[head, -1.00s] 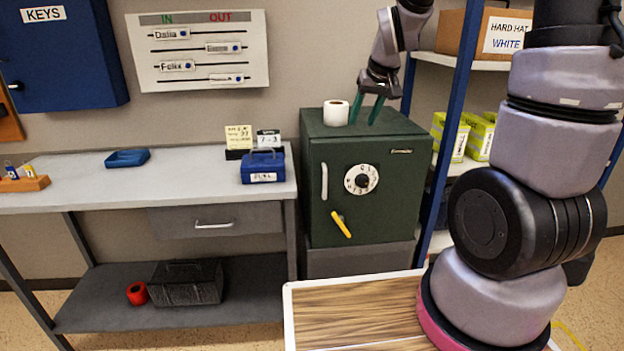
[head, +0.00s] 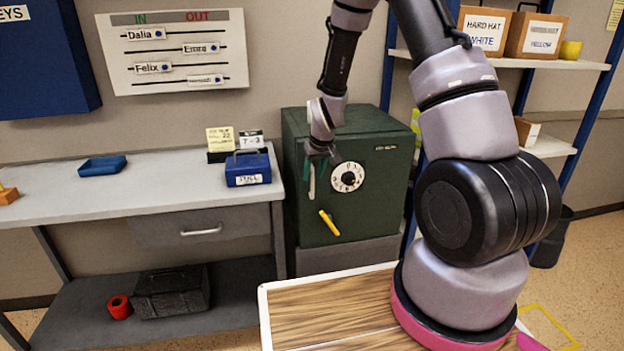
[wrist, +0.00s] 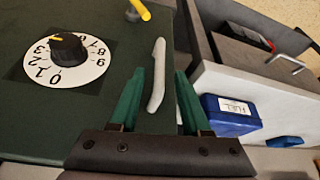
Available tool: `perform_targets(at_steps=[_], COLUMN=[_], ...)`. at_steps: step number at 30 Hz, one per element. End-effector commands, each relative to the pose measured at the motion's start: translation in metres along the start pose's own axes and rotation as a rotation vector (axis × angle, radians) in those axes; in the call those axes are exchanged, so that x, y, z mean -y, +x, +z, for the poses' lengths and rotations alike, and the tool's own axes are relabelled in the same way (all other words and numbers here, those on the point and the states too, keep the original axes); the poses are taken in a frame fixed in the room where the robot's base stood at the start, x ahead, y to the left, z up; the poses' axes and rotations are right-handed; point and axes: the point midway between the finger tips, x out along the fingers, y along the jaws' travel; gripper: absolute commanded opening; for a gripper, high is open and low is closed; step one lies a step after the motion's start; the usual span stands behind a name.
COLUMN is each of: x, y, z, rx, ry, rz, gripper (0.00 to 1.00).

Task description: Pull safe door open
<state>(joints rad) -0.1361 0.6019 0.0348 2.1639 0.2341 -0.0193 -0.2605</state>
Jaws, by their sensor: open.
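The dark green safe (head: 395,160) stands beside the bench, its door shut. The door carries a white number dial (head: 347,177), a yellow lever (head: 329,222) tilted down to the right, and a pale upright pull handle (head: 312,186) near its left edge. My gripper (head: 318,168) is at the handle's upper part, in front of the door.
A grey bench (head: 140,205) with a drawer (head: 200,228) stands left of the safe; a blue box (head: 248,168) sits near its right end. A shelf rack (head: 560,62) is at right. My wood-topped base is in front, with floor beyond it at right.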

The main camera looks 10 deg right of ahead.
Motion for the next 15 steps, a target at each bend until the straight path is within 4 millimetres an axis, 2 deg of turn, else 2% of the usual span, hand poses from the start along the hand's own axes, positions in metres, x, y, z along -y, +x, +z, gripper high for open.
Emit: perform_targets(at_steps=[3,6,15], x=[-0.001,0.000,0.000], y=[0.017,0.024,0.027], z=[0.000,0.000,0.000], rx=[0.001,0.001,0.000], ry=[0.000,0.001,0.000], rz=[0.000,0.000,0.000], gripper=[0.47,0.47,0.47])
